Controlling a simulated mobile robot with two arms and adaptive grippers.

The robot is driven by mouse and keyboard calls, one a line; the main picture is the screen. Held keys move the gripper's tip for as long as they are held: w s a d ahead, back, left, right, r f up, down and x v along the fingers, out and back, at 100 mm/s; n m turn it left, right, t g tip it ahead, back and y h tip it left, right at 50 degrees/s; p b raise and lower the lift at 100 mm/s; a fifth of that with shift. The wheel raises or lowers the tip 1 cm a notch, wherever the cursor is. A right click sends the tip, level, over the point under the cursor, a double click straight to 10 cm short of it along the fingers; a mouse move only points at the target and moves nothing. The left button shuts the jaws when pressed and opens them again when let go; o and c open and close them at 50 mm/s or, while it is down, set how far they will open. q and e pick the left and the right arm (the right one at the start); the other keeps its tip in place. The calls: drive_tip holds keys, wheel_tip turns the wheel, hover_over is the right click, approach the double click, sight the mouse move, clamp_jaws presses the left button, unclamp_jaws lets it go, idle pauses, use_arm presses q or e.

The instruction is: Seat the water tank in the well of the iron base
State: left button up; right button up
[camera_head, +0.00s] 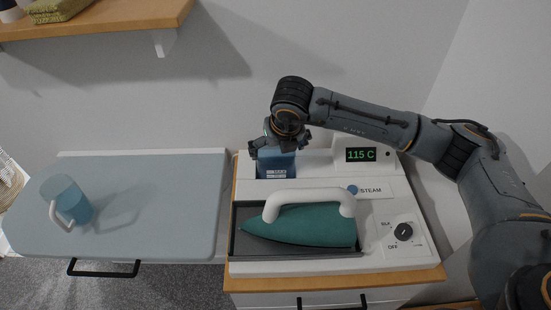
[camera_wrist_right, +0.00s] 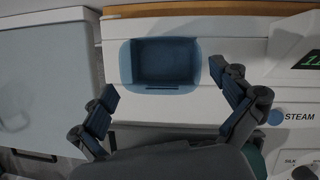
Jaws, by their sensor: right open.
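The water tank (camera_head: 277,165) is a blue, open-topped box at the back left of the white iron base (camera_head: 300,262). It also shows from above in the right wrist view (camera_wrist_right: 128,65), its hollow dark blue inside facing up. It appears upright in the well; its lower part is hidden, so I cannot tell how deep it sits. My right gripper (camera_head: 277,147) is just above the tank, hiding its top in the head view. In the wrist view the gripper (camera_wrist_right: 172,85) is open and empty, its fingers spread wider than the tank. My left gripper is out of view.
A teal iron (camera_head: 300,225) with a white handle rests in the base's front tray. A display (camera_head: 362,154) reads 115 C; a dial (camera_head: 403,231) is front right. A blue jug (camera_head: 68,202) stands on the ironing board (camera_head: 150,190). A shelf (camera_head: 95,18) hangs upper left.

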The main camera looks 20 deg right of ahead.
drive_tip(key=shift+b+v, duration=0.35)
drive_tip(key=shift+v, duration=2.4)
